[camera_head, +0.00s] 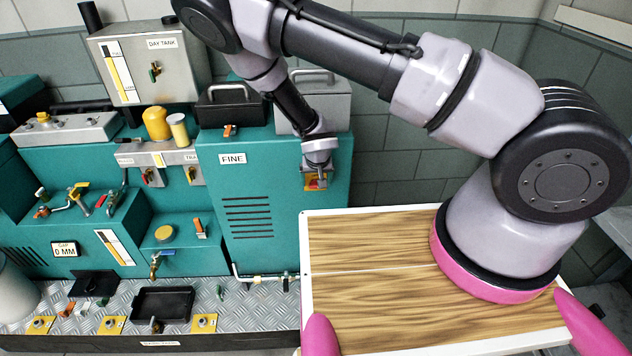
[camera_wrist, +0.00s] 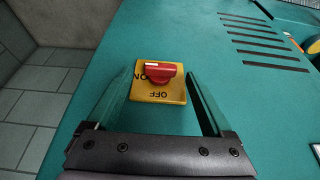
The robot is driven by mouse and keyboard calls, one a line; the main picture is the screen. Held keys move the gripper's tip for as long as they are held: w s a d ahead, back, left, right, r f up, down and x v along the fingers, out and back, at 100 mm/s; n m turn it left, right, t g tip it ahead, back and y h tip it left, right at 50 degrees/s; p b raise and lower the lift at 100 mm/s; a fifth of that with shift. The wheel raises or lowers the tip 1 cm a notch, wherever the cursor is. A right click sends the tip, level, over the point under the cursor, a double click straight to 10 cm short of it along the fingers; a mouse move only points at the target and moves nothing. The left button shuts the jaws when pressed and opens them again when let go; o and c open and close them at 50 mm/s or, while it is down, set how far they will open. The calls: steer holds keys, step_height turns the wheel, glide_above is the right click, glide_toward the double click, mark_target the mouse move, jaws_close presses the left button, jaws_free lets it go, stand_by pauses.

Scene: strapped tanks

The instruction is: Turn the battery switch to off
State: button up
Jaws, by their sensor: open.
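The battery switch (camera_wrist: 160,71) is a red knob on a yellow plate (camera_wrist: 172,95) fixed to the teal cabinet. In the wrist view its bar lies crosswise, with one end toward the upside-down ON mark at left. The OFF mark is upside down on the near side of the plate. My gripper (camera_wrist: 162,76) is open, one finger on each side of the switch, apparently not touching the knob. In the head view my gripper (camera_head: 317,166) is at the cabinet's upper right, partly hiding the red and yellow switch (camera_head: 314,184).
The teal cabinet (camera_head: 245,185) carries a FINE label and vent slots. A dark toolbox (camera_head: 232,108) and a grey handled case (camera_head: 335,102) stand on top. A pipe with a valve (camera_head: 265,279) runs low in front. Tiled wall lies beyond the cabinet's right side.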

steer(key=shift+w+f, duration=0.15)
steer(key=shift+f, duration=0.2)
steer(key=shift+c, duration=0.3)
jaws_close()
